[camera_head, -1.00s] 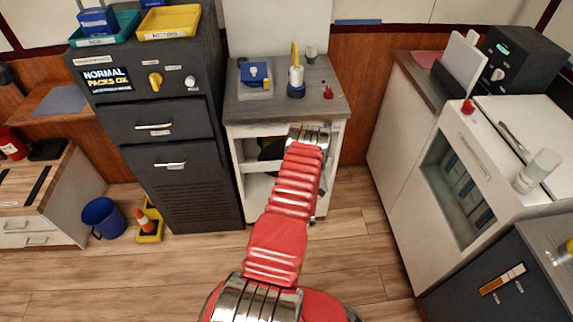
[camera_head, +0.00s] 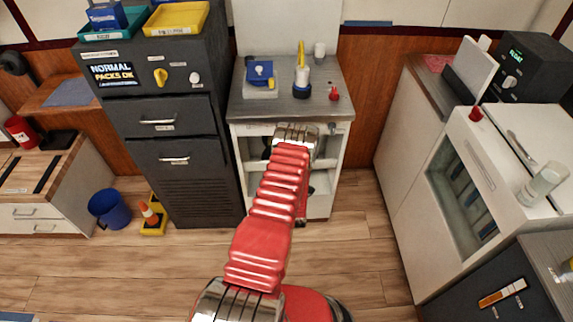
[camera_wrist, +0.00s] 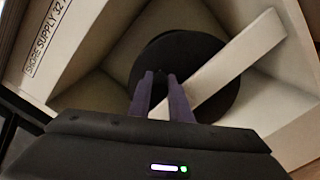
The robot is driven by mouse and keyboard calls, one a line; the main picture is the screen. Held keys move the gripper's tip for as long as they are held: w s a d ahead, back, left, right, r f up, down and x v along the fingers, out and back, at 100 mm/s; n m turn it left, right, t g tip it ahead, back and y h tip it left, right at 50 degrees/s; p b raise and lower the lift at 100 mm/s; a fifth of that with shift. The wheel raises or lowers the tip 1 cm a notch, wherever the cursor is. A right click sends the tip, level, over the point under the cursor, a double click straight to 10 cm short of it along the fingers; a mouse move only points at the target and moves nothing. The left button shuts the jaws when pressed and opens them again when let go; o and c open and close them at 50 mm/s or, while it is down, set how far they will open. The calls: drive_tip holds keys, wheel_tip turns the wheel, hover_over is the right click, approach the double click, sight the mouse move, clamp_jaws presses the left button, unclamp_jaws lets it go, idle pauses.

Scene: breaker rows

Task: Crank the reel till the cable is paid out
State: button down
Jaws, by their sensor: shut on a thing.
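The reel (camera_wrist: 205,60) shows in the wrist view as a black disc inside a pale open-fronted cabinet bay. A flat pale bar (camera_wrist: 235,60) crosses in front of the disc, slanting up to the right; I cannot tell if it is the crank's arm. My gripper (camera_wrist: 160,82) is at the bar's lower left end, its two purplish fingers closed on a small dark piece, seemingly the crank's handle. In the head view my red arm reaches to the white cabinet (camera_head: 240,165) and hides the gripper and most of the bay. No cable can be made out.
The grey worktop (camera_head: 290,108) above the bay holds a blue device (camera_head: 259,73), a yellow-topped tool (camera_head: 301,78) and a red knob (camera_head: 334,95). A dark cabinet (camera_head: 190,190) stands close on the left. A white unit (camera_head: 420,180) stands right. Floor between is clear.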

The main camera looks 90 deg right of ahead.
drive_tip(key=shift+w+a+f, duration=0.25)
drive_tip(key=shift+a+f, duration=0.05)
drive_tip(key=shift+f, duration=0.05)
drive_tip(key=c, duration=2)
unclamp_jaws()
drive_tip(key=o, duration=0.4)
drive_tip(key=shift+s+d+r, duration=0.15)
drive_tip(key=shift+r, duration=0.05)
drive_tip(key=a, duration=0.4)
drive_tip(key=s+a, duration=0.1)
drive_tip(key=a, duration=0.8)
drive_tip(key=shift+s+a, duration=0.15)
drive_tip(key=shift+a, duration=0.2)
